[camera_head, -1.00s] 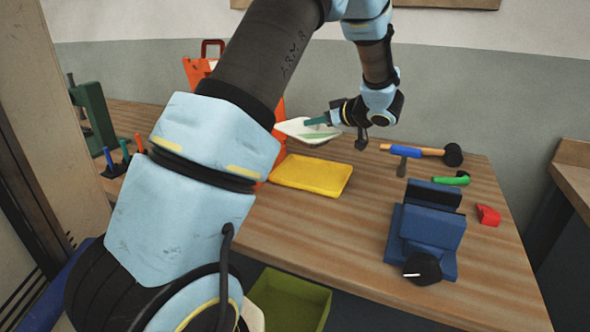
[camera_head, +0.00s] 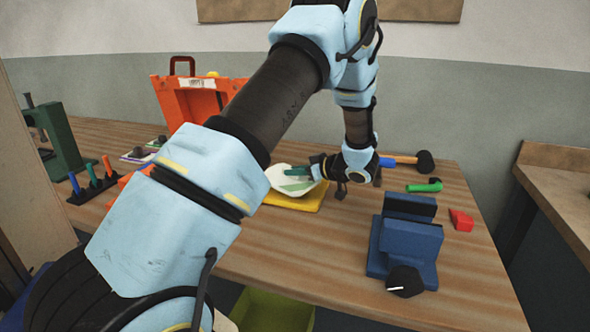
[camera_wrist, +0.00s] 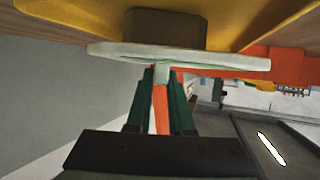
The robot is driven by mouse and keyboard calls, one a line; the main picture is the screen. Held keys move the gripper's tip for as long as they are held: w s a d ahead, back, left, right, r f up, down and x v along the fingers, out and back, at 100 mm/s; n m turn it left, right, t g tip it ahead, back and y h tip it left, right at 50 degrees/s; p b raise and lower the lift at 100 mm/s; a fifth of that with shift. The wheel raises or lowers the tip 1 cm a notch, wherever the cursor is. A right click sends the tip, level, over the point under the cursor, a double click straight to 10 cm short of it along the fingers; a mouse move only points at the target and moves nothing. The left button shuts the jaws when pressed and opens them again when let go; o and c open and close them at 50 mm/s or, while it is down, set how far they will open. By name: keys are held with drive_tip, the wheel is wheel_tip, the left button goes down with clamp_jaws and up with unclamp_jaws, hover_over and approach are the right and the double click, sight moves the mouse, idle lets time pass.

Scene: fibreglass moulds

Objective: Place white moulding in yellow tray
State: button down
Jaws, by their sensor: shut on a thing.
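The white moulding (camera_head: 277,181) is in my gripper (camera_head: 297,172), over the yellow tray (camera_head: 312,202), and hides much of it in the head view. In the wrist view the moulding (camera_wrist: 225,60) is a thin pale plate, its rim pinched between the green fingers of my gripper (camera_wrist: 162,76). A dark brownish block shape (camera_wrist: 164,30) shows between the plate and the yellow tray (camera_wrist: 50,10); I cannot tell whether it belongs to the moulding. I cannot tell whether the moulding touches the tray.
A blue vise (camera_head: 405,240) stands right of the tray. A mallet (camera_head: 424,162), a green tool (camera_head: 425,187) and a red block (camera_head: 461,220) lie behind it. An orange case (camera_head: 190,100) stands at the back left, a tool rack (camera_head: 95,183) in front. The wooden bench before the tray is clear.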

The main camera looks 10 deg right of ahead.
drive_tip(key=shift+f, duration=0.1)
drive_tip(key=c, duration=0.8)
unclamp_jaws()
